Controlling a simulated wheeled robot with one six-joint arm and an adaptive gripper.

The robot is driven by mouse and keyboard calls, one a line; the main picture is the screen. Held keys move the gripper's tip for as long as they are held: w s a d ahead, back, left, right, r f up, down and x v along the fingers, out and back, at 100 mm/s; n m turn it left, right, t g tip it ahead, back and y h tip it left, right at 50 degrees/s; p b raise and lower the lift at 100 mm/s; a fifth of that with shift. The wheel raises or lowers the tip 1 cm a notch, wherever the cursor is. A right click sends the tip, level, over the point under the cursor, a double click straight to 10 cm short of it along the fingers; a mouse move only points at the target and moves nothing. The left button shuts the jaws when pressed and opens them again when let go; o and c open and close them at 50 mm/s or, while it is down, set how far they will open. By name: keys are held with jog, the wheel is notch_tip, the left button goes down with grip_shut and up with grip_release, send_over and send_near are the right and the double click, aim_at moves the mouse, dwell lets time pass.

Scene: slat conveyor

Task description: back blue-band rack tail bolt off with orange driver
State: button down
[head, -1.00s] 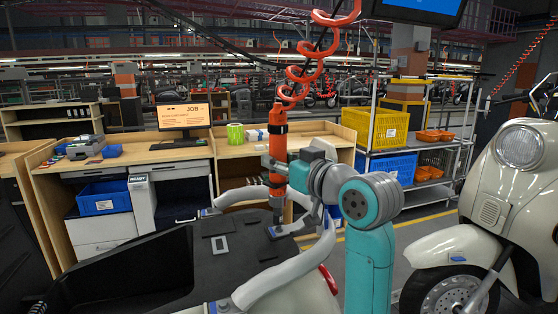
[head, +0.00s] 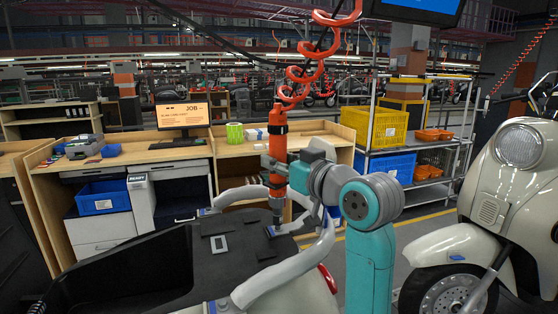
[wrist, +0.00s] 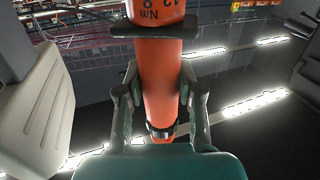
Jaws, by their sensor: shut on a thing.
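The orange driver (head: 278,150) hangs upright from a red coiled cable, its dark tip pointing down. My gripper (head: 292,172) is shut around its body. In the wrist view the driver (wrist: 162,85) runs between both fingers of my gripper (wrist: 160,100). The rack (head: 285,275) is pale grey tube on the scooter's tail, with blue bands at its mounts. The driver's tip is at the mount with a blue band (head: 270,231), toward the bench side. Whether it touches the bolt cannot be told; the bolt is too small to see.
The scooter's dark open body (head: 130,270) lies at the lower left. A second cream scooter (head: 515,190) stands at the right. Behind are a wooden bench (head: 235,151) with a monitor and a shelf with a yellow crate (head: 375,128) and a blue crate (head: 390,163).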

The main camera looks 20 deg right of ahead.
aim_at(284, 131)
jog(key=shift+f, duration=0.85)
dwell(1.4)
jog(key=shift+r, duration=0.1)
jog(key=shift+w+r, duration=0.1)
jog(key=shift+r, duration=1.25)
dwell(1.4)
jog(key=shift+r, duration=2.7)
